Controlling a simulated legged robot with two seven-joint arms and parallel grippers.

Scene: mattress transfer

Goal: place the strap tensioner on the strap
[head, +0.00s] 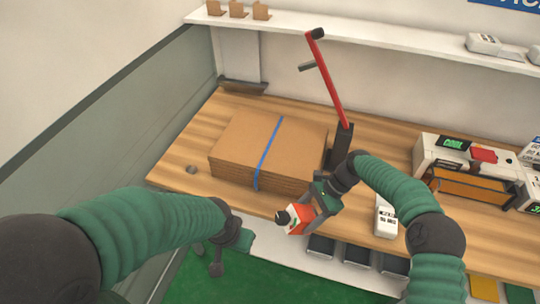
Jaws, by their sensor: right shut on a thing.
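A blue strap (268,155) runs across the top and down the front side of a flat stack of brown cardboard (237,138) on the wooden table. My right gripper (304,212) is shut on a small red and white tool with black parts, which looks like the strap tensioner (296,221). It holds the tool at the table's front edge, in front of and to the right of the strap, apart from it. My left gripper (231,257) is open and empty, low in front of the table. Its fingers are partly hidden by its own wrist.
A tall red-levered tool (328,80) with a black base stands right of the stack. A white handheld device (386,218) and a machine (467,167) are farther right. Dark trays (320,247) sit below the front edge. A shelf (370,31) runs along the wall.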

